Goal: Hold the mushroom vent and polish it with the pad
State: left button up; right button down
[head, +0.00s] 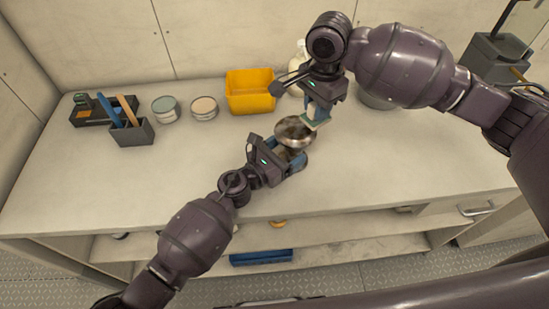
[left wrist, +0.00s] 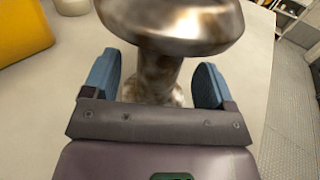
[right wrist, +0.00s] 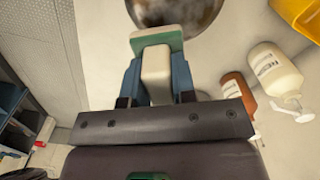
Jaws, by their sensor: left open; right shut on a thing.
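The mushroom vent (head: 292,132) is a metal piece with a round domed cap and a narrower stem, standing on the counter with brownish tarnish patches. In the left wrist view the vent (left wrist: 160,75) has its stem between my open left gripper's (left wrist: 158,85) blue fingers, with gaps at both sides. My left gripper also shows in the head view (head: 297,162), at the near side of the vent. My right gripper (head: 317,104) is shut on the pad (right wrist: 157,65), a pale block with a green face. The pad is close to the cap's edge; I cannot tell whether they touch.
A yellow bin (head: 250,92), two round tins (head: 165,109) and a grey holder with handled tools (head: 131,132) stand at the back left. Bottles (right wrist: 272,75) and a round metal container (head: 375,96) are near my right gripper. The counter's front left (head: 110,185) is clear.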

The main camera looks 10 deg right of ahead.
pick_arm(q)
jog(key=shift+x, duration=0.8)
jog(key=c, duration=1.2)
